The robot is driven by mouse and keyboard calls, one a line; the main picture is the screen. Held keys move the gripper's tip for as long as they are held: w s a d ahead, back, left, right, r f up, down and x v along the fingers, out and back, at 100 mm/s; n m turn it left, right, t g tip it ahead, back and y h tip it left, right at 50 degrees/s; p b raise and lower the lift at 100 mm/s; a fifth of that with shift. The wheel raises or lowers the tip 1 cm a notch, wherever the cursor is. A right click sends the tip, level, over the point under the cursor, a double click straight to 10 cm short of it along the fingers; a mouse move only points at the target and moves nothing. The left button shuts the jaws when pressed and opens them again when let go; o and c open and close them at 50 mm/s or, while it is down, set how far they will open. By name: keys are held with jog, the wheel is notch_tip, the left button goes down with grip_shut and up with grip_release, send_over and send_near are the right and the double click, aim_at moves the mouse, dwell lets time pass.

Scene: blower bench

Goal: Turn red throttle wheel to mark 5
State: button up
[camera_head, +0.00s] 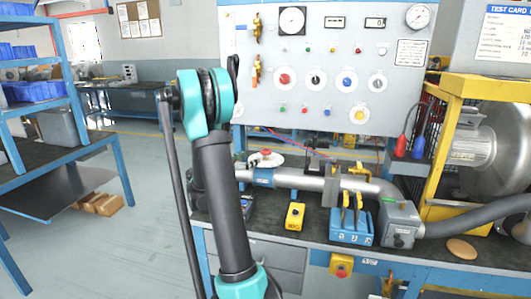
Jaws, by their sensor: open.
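A small red wheel (265,152) sits over a round white plate (268,161) on the pipe at the left of the bench, just right of my arm. It is too small to read any marks or a pointer. The silver pipe (303,182) runs right from below it. My arm rises in front of the bench's left end and hides part of what lies behind it. I cannot make out my gripper's fingertips.
A panel (330,110) with gauges and coloured knobs stands behind the bench. A yellow box (295,216), a blue holder (351,229) and a grey box (399,225) occupy the bench (330,257). A blue shelf (105,148) stands left, with open floor between.

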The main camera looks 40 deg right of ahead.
aim_at(262, 153)
jog(key=d, duration=0.3)
jog(key=w+d, duration=0.1)
jog(key=d, duration=0.3)
jog(key=w+d, duration=0.1)
jog(key=d, duration=0.2)
jog(key=shift+d, duration=0.3)
jog(key=c, duration=1.2)
